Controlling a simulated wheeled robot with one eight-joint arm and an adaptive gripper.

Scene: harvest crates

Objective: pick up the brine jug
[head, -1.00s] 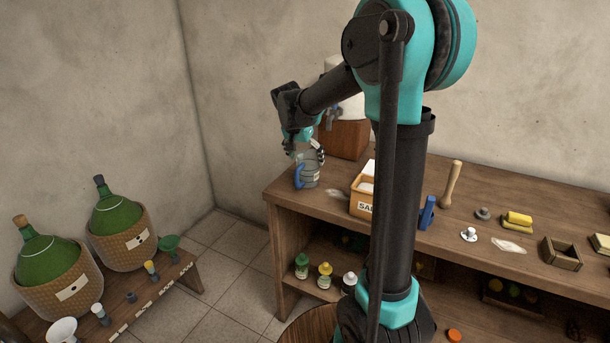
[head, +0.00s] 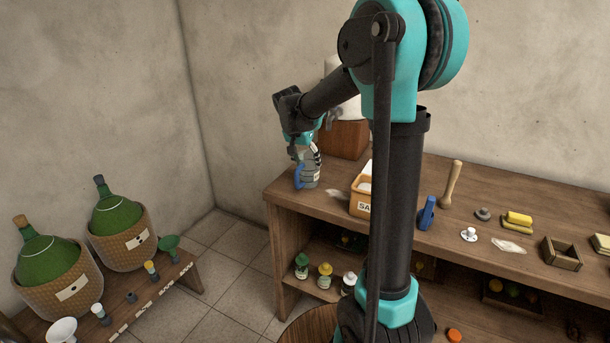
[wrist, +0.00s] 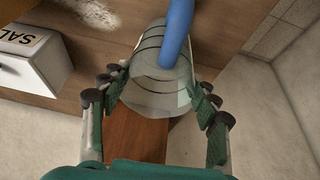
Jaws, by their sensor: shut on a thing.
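The brine jug (head: 311,177) is a clear, greyish vessel with dark bands and a blue handle (head: 298,175). It stands upright on the wooden counter near its left end. My gripper (head: 305,153) reaches down onto the jug's upper part and is shut on it. In the wrist view the jug (wrist: 158,88) lies between the two fingers of my gripper (wrist: 160,105), with the blue handle on the far side. Whether the jug's base touches the counter is hard to tell, but no clear gap shows.
A salt box (head: 361,207) stands right of the jug, with spilled white grains (head: 336,195) between them. A wooden block (head: 345,139) under a white container is behind. A blue object (head: 427,213) and wooden pestle (head: 451,184) are farther right. Green demijohns (head: 118,212) stand on a low bench at left.

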